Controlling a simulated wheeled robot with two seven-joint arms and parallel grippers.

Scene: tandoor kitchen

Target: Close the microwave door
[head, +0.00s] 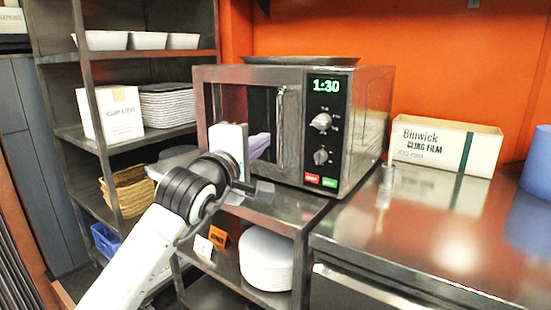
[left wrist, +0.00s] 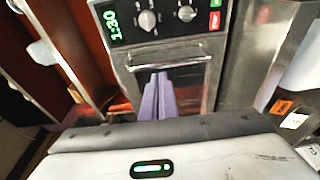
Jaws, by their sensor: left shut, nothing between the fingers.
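The microwave (head: 348,150) is a steel box on a metal stand, with a lit 1:30 display and two knobs. Its door (head: 292,150), with a dark window and an upright bar handle (head: 281,127), looks flush or nearly flush with the front; I cannot tell if it is fully shut. My left gripper (head: 262,143) is in front of the door, left of the handle, its purple fingers together and empty. The left wrist view shows the fingers (left wrist: 158,78) pointing at the door window just by the handle (left wrist: 170,65); contact is unclear. My right gripper is not in view.
A dark tray (head: 300,60) lies on the microwave. A cling film box (head: 432,143) stands on the steel counter (head: 420,235) to the right. Shelves at left hold a cup lids box (head: 112,115) and stacked trays (head: 167,105). White plates (head: 266,262) are stacked below the microwave.

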